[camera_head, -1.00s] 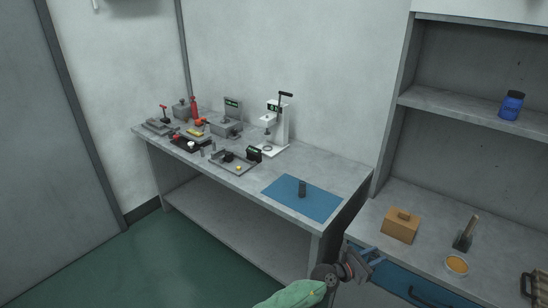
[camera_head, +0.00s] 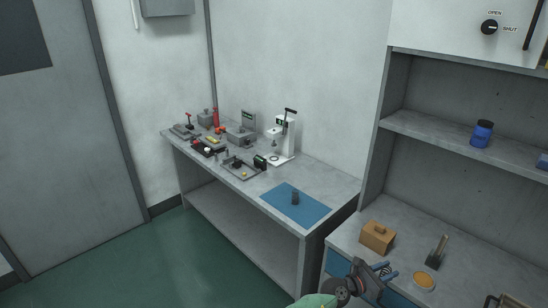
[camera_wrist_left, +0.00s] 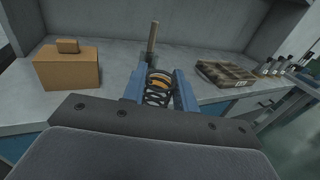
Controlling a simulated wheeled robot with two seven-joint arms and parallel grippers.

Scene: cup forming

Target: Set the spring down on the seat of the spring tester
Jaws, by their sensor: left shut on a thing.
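My left gripper (camera_head: 378,281) is at the bottom of the head view, in front of the right-hand counter. In the left wrist view its two blue fingers (camera_wrist_left: 160,92) are shut on a dark coil spring (camera_wrist_left: 156,98), held between them. The spring also shows small between the fingers in the head view (camera_head: 383,267). The white spring tester (camera_head: 285,138) stands upright at the back of the grey bench, well away from the gripper, with a dark lever on top. Its round seat (camera_head: 275,155) is low at its front and looks empty. My right gripper is out of view.
A tan box (camera_head: 377,236), a dark brush-like tool (camera_head: 437,250) and an orange dish (camera_head: 424,279) are on the right counter.

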